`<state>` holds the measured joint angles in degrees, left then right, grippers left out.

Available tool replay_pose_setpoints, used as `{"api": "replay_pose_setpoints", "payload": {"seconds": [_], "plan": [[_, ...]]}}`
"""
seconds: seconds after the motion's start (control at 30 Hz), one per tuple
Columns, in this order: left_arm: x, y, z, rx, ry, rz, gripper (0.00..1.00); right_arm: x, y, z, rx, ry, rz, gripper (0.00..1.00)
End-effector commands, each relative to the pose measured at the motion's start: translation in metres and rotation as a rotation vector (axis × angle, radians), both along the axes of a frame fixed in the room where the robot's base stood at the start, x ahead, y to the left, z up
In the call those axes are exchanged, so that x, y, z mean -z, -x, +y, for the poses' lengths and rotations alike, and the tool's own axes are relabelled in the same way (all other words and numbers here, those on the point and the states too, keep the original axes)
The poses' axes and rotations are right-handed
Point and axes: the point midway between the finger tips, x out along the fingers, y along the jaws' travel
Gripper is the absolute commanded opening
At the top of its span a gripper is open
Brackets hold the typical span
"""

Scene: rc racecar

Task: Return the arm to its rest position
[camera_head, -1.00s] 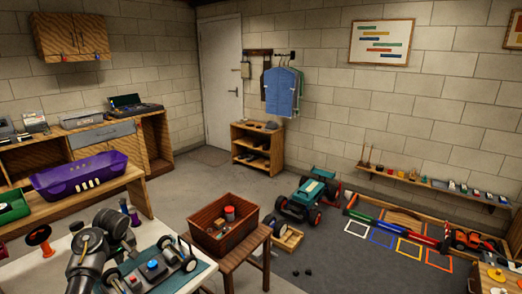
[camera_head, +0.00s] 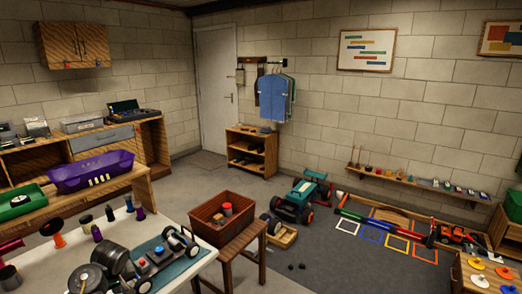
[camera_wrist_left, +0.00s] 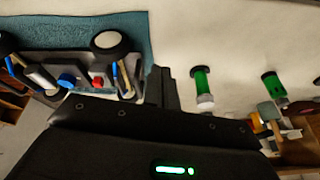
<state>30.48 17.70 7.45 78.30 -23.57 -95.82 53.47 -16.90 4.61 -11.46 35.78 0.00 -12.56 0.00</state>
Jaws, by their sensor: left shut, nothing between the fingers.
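My left arm (camera_head: 90,277) comes in at the bottom of the head view, low over the near edge of the white table. In the left wrist view my left gripper (camera_wrist_left: 162,88) is shut with nothing between its fingers. Its dark fingers point toward the table top, beside the car chassis (camera_wrist_left: 75,78) on the teal mat (camera_wrist_left: 135,35). The chassis (camera_head: 155,256), with black-and-white wheels, a blue part and a red part, also shows in the head view. My right gripper is not in view.
A purple car body (camera_head: 92,172) lies on the bench at left. A brown crate (camera_head: 222,218) stands on a wooden stool at right. The floor toward the door is clear.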

Motion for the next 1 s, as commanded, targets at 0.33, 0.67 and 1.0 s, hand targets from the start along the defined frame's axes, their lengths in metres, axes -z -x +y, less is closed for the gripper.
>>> {"api": "replay_pose_setpoints", "payload": {"seconds": [0.33,0.67,1.0], "plan": [[0.066,0.095,-0.066,0.307,-0.052,0.058,0.0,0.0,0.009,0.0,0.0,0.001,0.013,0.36],[0.087,0.251,-0.165,0.71,-0.02,0.079,0.0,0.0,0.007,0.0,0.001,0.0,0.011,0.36],[0.062,0.336,-0.209,0.89,0.031,0.056,0.0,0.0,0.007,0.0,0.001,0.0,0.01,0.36]]}}
